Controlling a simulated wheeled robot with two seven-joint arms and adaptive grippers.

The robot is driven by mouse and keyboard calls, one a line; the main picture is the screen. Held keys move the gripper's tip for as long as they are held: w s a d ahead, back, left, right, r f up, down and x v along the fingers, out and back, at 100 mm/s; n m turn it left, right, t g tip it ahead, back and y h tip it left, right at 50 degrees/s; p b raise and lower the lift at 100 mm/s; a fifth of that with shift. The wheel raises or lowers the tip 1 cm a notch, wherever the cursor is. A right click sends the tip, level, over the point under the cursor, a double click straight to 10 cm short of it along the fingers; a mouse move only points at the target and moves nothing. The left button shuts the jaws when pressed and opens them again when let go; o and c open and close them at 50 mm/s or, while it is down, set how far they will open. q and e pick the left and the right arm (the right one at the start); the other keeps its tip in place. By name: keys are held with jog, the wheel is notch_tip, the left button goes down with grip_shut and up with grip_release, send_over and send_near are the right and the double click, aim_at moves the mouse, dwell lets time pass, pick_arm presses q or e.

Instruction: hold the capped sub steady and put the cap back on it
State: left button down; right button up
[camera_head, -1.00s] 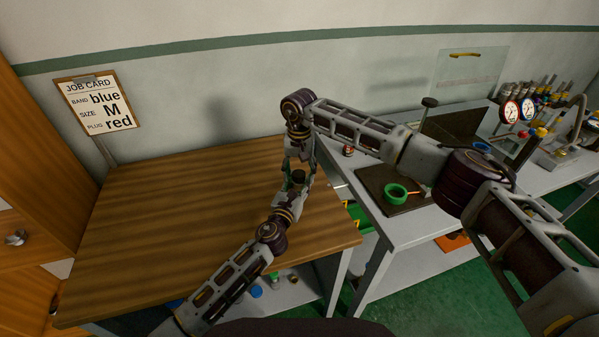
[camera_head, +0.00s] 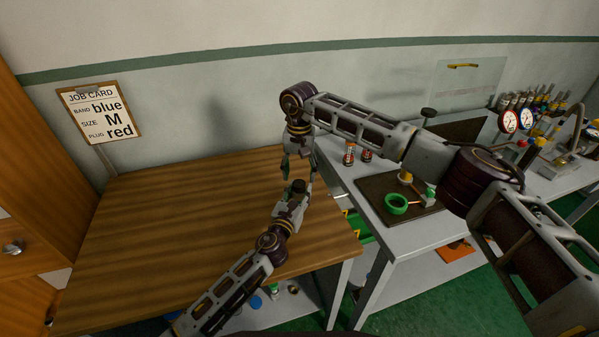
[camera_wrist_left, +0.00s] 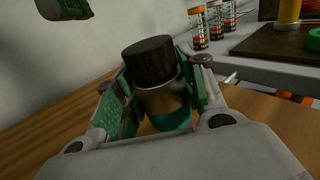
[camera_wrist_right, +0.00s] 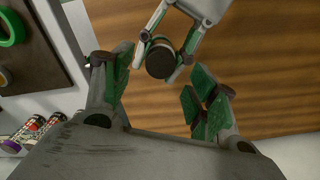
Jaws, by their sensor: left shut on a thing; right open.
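The capped sub is a metallic cylinder (camera_wrist_left: 163,98) with a teal band at its lower end. A black ribbed cap (camera_wrist_left: 148,60) sits on its top in the left wrist view; I cannot tell how far it is threaded. My left gripper (camera_head: 297,189) is shut around the sub's body and holds it roughly upright over the wooden table. My right gripper (camera_wrist_right: 160,72) is open and empty, pointing down above the cap and apart from it. The round top of the cap also shows between its spread fingers in the right wrist view (camera_wrist_right: 159,62).
The wooden table (camera_head: 170,220) is otherwise bare. A grey bench (camera_head: 375,222) to the right carries a dark mat with a green ring (camera_head: 396,204), small labelled bottles (camera_head: 349,155) and gauges (camera_head: 508,121).

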aim_at(299, 184)
pick_arm(q)
jog(key=shift+r, duration=0.1)
pick_arm(e)
jog(key=o, duration=0.4)
jog(key=shift+r, duration=0.1)
notch_tip(299, 184, up, 12)
dwell(0.7)
pick_arm(q)
jog(key=c, duration=0.8)
grip_release()
jog(key=shift+s, duration=0.15)
jog(key=shift+v, duration=5.9)
